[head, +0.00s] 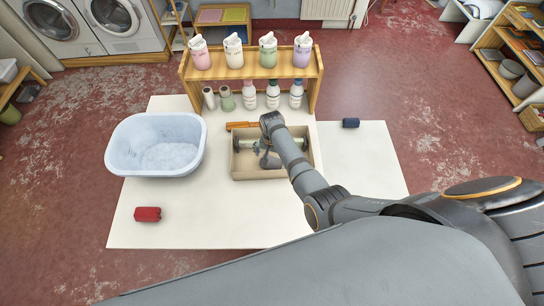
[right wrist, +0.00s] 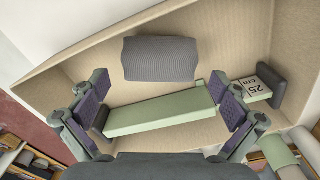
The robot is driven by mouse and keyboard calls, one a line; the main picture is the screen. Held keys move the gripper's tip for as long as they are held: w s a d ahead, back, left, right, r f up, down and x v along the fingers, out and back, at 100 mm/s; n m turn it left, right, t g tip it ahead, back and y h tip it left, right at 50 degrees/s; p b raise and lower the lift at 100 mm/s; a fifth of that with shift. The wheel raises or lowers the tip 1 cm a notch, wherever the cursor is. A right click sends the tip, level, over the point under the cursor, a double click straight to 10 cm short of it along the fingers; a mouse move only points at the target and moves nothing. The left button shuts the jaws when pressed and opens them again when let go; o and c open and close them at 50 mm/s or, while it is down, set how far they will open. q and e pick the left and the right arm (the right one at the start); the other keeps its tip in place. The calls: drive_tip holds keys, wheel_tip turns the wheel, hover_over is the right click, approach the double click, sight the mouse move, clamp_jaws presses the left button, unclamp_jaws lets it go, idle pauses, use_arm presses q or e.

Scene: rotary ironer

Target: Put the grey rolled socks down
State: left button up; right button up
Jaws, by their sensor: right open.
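The grey rolled socks (right wrist: 160,58) lie in the cardboard-coloured box (right wrist: 190,30), close to one wall in the right wrist view. My right gripper (right wrist: 160,88) is open, with one finger toward each side, and nothing is held between the fingers. The socks lie just beyond the fingertips, apart from them. In the head view my right gripper (head: 268,159) reaches down into the box (head: 250,173). The socks are hard to make out there. A green bar (right wrist: 155,114) with dark ends and a "25 cm" label lies in the box, partly behind the fingers. My left gripper is not in view.
A pale blue tub (head: 118,155) stands left of the box. A wooden rack (head: 250,77) with several bottles stands behind. Red socks (head: 147,214) and dark blue socks (head: 351,123) lie on the white table (head: 215,225). Its front is mostly clear.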

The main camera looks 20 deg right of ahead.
sight(272, 159)
use_arm(q)
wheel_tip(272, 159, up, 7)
drive_tip(key=p, duration=0.5)
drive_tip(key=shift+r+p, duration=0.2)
drive_tip(key=shift+p, duration=0.15)
use_arm(e)
wheel_tip(272, 159, up, 8)
